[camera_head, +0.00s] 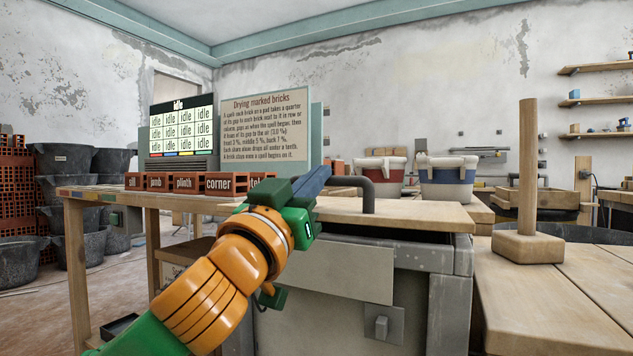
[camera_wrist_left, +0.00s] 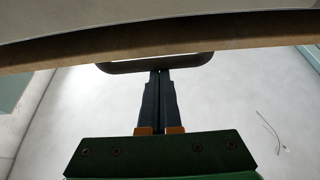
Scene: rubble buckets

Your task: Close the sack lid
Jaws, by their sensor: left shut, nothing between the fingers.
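A pale wooden lid (camera_head: 420,214) lies roughly level over a grey bin (camera_head: 452,290) in the head view. A dark strip shows under its front edge; I cannot tell whether it is fully seated. A dark bent handle (camera_head: 367,188) stands up from the lid. My left gripper (camera_head: 318,178) is shut and empty, its dark fingers near the handle's left side. In the left wrist view, the shut fingertips (camera_wrist_left: 160,74) overlap the handle (camera_wrist_left: 120,68) beside the brown lid edge (camera_wrist_left: 220,48); contact is unclear. My right gripper is out of view.
A wooden bench (camera_head: 100,193) with labelled brick blocks (camera_head: 220,184) and an information board (camera_head: 265,130) stands at the left. A wooden post on a base (camera_head: 528,247) stands on the right table (camera_head: 540,310). Two buckets (camera_head: 448,178) stand behind the lid.

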